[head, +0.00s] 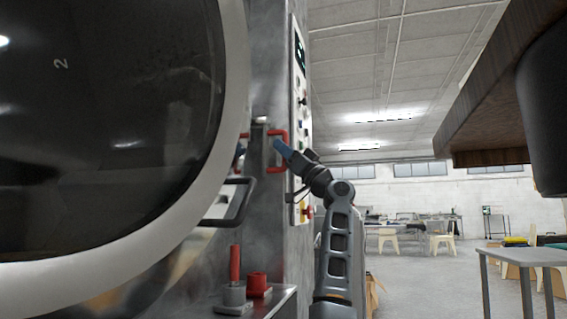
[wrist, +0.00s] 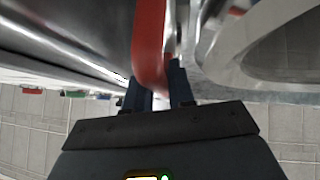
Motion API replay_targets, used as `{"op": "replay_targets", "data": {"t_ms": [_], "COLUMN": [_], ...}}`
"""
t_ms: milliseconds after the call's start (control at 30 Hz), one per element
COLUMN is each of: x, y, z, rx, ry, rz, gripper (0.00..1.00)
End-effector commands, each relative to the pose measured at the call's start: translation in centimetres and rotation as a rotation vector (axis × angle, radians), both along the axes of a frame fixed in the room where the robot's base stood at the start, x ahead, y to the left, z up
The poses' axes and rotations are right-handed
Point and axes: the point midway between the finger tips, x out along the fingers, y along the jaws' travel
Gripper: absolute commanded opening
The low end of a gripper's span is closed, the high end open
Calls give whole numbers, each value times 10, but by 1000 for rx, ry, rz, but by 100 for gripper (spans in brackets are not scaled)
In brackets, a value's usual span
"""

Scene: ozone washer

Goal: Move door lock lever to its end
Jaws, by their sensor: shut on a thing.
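The door lock lever (head: 284,134) is a red bracket-shaped handle on the grey metal front, right of the large round washer door (head: 238,60). My gripper (head: 277,147) reaches it from the right, and its blue fingertips are at the lever. In the wrist view the red lever (wrist: 149,45) runs down between the two dark fingers of my gripper (wrist: 156,92), which are shut on it. The fingers hide part of the lever in the head view.
A black door handle (head: 238,204) sticks out below and left of the lever. A control panel (head: 300,120) is on the right side. A red upright piece (head: 235,264) and a red cylinder (head: 258,285) stand on a ledge below. A grey table (head: 525,256) stands at the right.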

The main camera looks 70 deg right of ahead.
Motion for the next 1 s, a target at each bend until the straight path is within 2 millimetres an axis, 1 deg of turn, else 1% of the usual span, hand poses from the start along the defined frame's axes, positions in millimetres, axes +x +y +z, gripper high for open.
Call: {"op": "replay_targets", "data": {"t_ms": [33, 300, 700, 733, 900, 1000], "x": [0, 0, 0, 0, 0, 1], "y": [-2, -5, -6, -6, -5, -5], "z": [-4, -1, 0, 0, 0, 0], "rx": [-10, -44, -45, -45, -46, -47], "ry": [0, -2, -3, -4, -4, -2], "rz": [0, 0, -2, -3, -1, 0], "gripper": [0, 0, 0, 26, 42, 44]}}
